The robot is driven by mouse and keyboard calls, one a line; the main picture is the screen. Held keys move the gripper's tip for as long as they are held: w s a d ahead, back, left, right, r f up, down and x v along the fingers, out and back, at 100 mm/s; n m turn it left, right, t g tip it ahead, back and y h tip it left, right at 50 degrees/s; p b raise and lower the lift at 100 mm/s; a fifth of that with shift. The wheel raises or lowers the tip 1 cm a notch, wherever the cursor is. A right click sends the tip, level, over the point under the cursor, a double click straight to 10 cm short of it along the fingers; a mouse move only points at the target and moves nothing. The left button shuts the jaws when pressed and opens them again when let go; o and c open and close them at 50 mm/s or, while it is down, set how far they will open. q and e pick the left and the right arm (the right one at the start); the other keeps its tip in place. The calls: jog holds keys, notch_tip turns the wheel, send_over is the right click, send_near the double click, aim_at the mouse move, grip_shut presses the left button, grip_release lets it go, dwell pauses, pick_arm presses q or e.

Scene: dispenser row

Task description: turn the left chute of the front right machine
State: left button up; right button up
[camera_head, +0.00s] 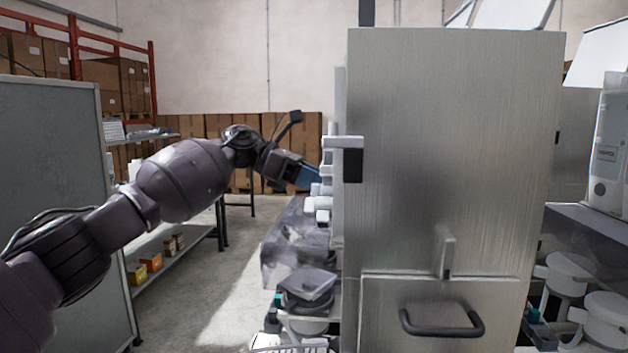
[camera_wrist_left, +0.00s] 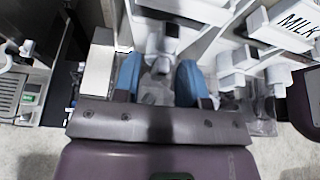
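A large brushed-metal machine (camera_head: 450,150) fills the middle right of the head view, with white chute parts (camera_head: 325,188) along its left side. My left gripper (camera_head: 308,176) reaches in from the left, its blue fingers close to those parts. In the left wrist view, the two blue fingers of my left gripper (camera_wrist_left: 160,82) stand apart, on either side of a whitish-grey chute (camera_wrist_left: 161,62). Contact with the chute cannot be made out. More white chute parts (camera_wrist_left: 240,60) lie to the right, near a panel marked MILK (camera_wrist_left: 295,22). My right gripper is not in view.
A grey panel (camera_head: 60,150) stands at the left, with shelving (camera_head: 185,250) behind it. A dark lidded container (camera_head: 305,290) is low beside the machine. Another white machine (camera_head: 608,150) is at the right. Open floor (camera_head: 215,290) lies left of the machine.

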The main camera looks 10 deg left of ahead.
pick_arm(q)
jog(key=b+v, duration=0.1)
jog(key=v, duration=0.9)
jog(key=shift+a+r, duration=0.25)
jog(key=shift+a, duration=0.1)
